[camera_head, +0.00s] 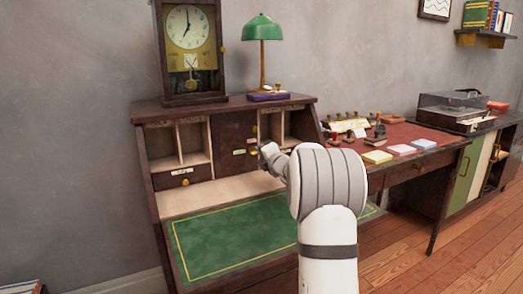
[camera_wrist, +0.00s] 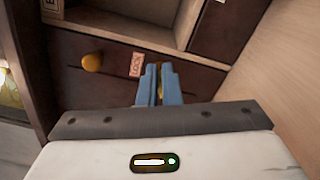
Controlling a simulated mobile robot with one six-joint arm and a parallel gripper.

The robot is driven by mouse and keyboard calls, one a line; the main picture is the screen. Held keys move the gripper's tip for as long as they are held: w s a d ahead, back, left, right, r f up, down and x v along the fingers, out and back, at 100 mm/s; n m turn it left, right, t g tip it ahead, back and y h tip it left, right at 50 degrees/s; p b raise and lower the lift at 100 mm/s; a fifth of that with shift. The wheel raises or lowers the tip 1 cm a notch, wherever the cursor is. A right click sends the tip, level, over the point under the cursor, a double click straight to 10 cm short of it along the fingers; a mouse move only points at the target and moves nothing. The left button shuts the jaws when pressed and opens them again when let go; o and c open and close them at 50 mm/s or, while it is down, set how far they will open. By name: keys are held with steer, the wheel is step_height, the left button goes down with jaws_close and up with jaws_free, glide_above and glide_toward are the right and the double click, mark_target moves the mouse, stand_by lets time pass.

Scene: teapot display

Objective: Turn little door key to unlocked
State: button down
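The little door (camera_head: 233,136) is a dark wooden panel in the middle of the desk's upper part, and it looks closed. In the wrist view its dark front (camera_wrist: 110,88) carries a round brass knob (camera_wrist: 92,62) and a small LOCK label (camera_wrist: 137,65). My gripper (camera_head: 266,152) is at the door's right side. Its blue fingers (camera_wrist: 160,84) are close together beside the label, with a small brass-coloured sliver, seemingly the key (camera_wrist: 160,91), between them. The fingers hide most of the key and the keyhole, so its turn angle cannot be read.
Open pigeonholes (camera_head: 193,142) flank the door, with a drawer (camera_head: 183,181) at lower left. The green writing surface (camera_head: 235,235) below is clear. A clock (camera_head: 188,50) and a green lamp (camera_head: 262,30) stand on top.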

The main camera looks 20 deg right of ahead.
steer(key=shift+m+p, duration=0.65)
steer(key=shift+m, duration=1.35)
steer(key=c, duration=1.6)
jaws_free()
steer(key=shift+f, duration=0.1)
steer(key=shift+s+d+p, duration=0.15)
steer(key=shift+s+p, duration=0.55)
steer(key=shift+s, duration=3.2)
